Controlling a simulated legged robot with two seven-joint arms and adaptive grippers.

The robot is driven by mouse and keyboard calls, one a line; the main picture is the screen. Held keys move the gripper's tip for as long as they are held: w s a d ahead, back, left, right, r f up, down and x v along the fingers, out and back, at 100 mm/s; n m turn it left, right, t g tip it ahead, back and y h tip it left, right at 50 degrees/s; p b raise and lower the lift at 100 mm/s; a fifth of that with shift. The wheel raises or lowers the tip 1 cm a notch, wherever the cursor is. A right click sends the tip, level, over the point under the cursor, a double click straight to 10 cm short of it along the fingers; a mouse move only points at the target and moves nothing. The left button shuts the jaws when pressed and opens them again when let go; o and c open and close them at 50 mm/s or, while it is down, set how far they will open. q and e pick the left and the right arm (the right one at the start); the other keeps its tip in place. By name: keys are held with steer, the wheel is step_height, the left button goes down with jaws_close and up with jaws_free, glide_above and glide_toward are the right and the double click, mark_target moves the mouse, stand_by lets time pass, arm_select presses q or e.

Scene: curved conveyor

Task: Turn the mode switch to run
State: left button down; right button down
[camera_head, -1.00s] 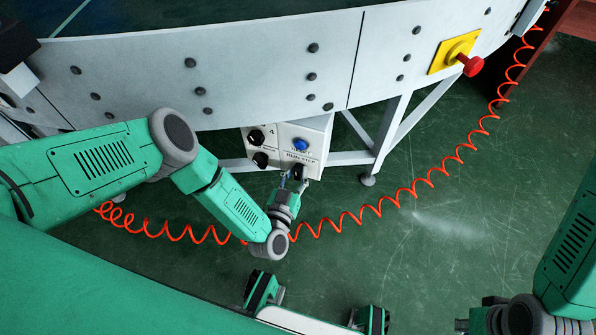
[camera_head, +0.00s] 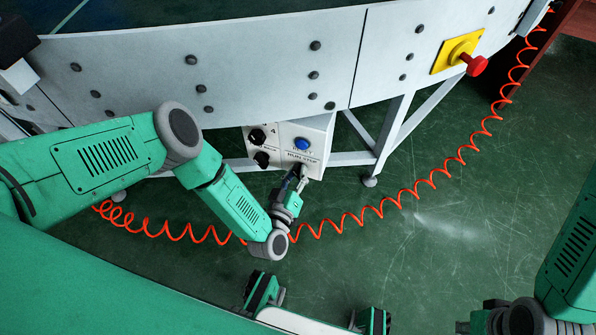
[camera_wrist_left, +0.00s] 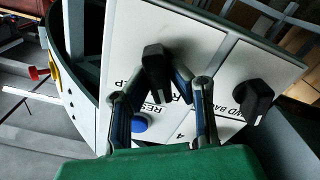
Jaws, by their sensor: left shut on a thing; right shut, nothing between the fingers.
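The control box (camera_head: 318,135) hangs under the conveyor's edge, with a blue button (camera_head: 301,143) and black knobs. The mode switch, a black knob by the RUN STOP lettering, is mostly hidden by my left gripper (camera_head: 299,178) in the head view. In the left wrist view the switch (camera_wrist_left: 156,62) stands between the fingertips of my left gripper (camera_wrist_left: 160,78), which is shut on it. The knob's pointing direction is hard to read. My right gripper (camera_head: 463,326) is at the bottom right, small, shut and empty, away from the box.
Two other black knobs (camera_head: 257,136) (camera_head: 262,159) sit on the box's left side. A red emergency button (camera_head: 476,65) on a yellow plate is on the conveyor wall at upper right. A coiled orange hose (camera_head: 400,196) crosses behind my left wrist.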

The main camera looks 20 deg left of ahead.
arm_select(q)
steer(key=shift+s+f, duration=0.25)
steer(key=shift+f, duration=0.05)
steer(key=c, duration=1.5)
jaws_free()
steer(key=shift+w, duration=0.1)
steer(key=shift+r, duration=0.1)
steer(key=s, duration=0.7)
steer(key=shift+s+a, duration=0.15)
steer(key=shift+s, duration=0.1)
